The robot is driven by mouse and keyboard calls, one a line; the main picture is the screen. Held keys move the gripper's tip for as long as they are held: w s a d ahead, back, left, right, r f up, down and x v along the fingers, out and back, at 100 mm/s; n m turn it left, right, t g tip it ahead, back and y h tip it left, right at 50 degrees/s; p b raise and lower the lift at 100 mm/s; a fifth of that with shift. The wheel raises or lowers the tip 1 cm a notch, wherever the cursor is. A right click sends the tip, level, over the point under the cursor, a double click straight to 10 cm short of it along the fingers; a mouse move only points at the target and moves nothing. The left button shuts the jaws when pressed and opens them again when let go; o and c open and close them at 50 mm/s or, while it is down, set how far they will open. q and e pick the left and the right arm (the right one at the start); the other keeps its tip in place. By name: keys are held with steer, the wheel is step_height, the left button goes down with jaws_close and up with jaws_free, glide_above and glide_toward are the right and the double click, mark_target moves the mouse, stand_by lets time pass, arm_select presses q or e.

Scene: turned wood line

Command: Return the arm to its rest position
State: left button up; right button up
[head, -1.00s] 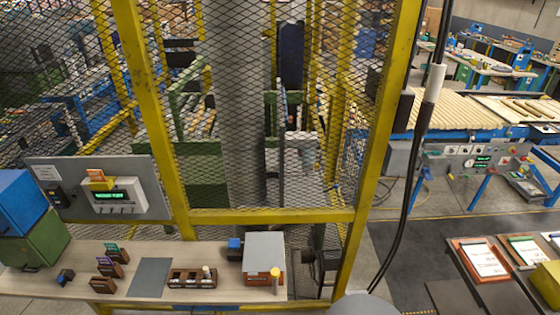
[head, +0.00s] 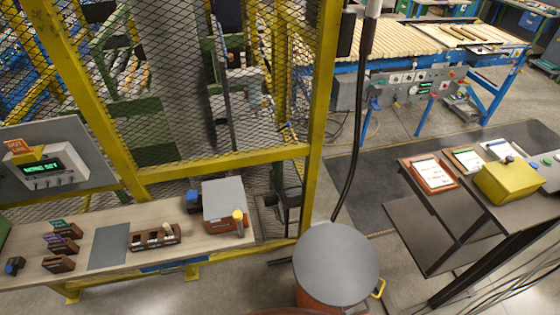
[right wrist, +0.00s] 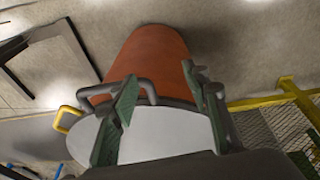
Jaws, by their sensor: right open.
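My right gripper (right wrist: 160,82) shows in the right wrist view. Its two green-padded fingers are spread apart with nothing held between them. Behind the fingers is an orange drum (right wrist: 152,58) with a pale grey round lid (right wrist: 165,138) and a yellow handle at its side; I cannot tell how far the fingers are from it. In the head view the drum's grey lid (head: 337,265) is at the bottom middle. Neither gripper shows in the head view, and my left gripper is in no view.
A wooden bench (head: 205,248) with a dark slotted rack (head: 154,238) and a grey-topped box (head: 224,199) is at lower left, before a yellow-framed mesh fence (head: 225,160). A dark table (head: 425,235) and a yellow box (head: 508,182) are at right. Floor shows between.

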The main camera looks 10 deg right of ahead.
steer(key=s+f+b, duration=0.3)
steer(key=s+f, duration=0.7)
steer(key=f, duration=0.3)
steer(key=s+f+g+b, duration=0.1)
steer(key=s+f+b, duration=0.2)
steer(key=s+f, duration=0.7)
step_height(320, 180, down, 4)
steer(key=shift+s+f+n+g, duration=0.1)
steer(key=shift+s+n+g, duration=0.2)
steer(key=shift+s, duration=0.1)
steer(key=shift+a, duration=0.1)
